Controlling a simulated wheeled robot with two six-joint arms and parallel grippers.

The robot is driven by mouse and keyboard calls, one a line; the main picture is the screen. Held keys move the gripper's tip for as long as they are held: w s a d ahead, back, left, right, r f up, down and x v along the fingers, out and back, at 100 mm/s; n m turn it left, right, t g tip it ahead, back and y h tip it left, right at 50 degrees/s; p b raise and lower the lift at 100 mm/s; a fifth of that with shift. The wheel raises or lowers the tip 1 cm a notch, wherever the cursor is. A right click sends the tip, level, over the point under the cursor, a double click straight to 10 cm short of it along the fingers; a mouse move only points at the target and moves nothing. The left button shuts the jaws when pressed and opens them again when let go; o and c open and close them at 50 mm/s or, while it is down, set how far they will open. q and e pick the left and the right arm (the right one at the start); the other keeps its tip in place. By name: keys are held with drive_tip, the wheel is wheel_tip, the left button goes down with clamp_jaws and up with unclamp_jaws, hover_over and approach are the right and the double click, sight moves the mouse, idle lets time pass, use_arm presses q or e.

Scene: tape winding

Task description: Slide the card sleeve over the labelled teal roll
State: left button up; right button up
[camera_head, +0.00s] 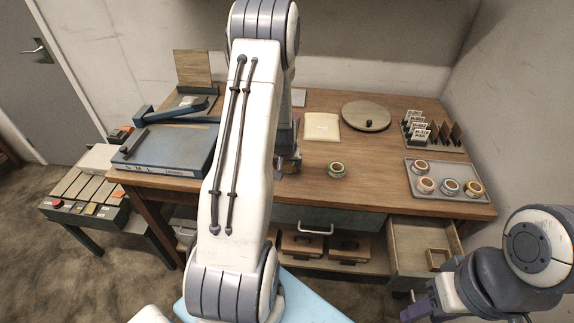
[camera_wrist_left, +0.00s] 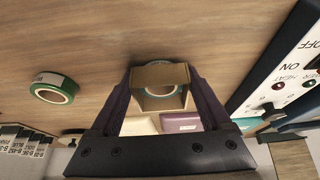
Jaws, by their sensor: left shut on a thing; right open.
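My left gripper (camera_wrist_left: 163,95) is shut on the brown card sleeve (camera_wrist_left: 160,73), a square open tube, over the wooden worktop. A pale teal roll (camera_wrist_left: 160,91) shows in the sleeve's opening; I cannot tell whether the sleeve is around it or above it. In the head view the left gripper (camera_head: 287,163) is low over the table, mostly hidden by my arm. A green roll with a white label (camera_wrist_left: 54,88) lies apart, beside the sleeve; it also shows in the head view (camera_head: 336,169), right of the gripper. My right gripper (camera_head: 420,305) is open, near an open drawer.
A grey tray (camera_head: 434,168) with several rolls stands at the right, before a card rack (camera_head: 437,131). A round wooden disc (camera_head: 366,115) and a cream pad (camera_head: 322,127) lie behind. A blue-grey machine (camera_head: 170,148) stands at left. An open drawer (camera_head: 412,240) juts out.

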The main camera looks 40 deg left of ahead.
use_arm(q)
drive_tip(key=o, duration=1.3)
drive_tip(key=shift+c, duration=0.2)
drive_tip(key=shift+s+r, duration=0.1)
drive_tip(key=shift+r, duration=0.2)
drive_tip(key=p+v, duration=0.3)
drive_tip(key=v, duration=0.7)
drive_tip(key=shift+d+f, duration=0.1)
drive_tip(key=shift+d, duration=0.05)
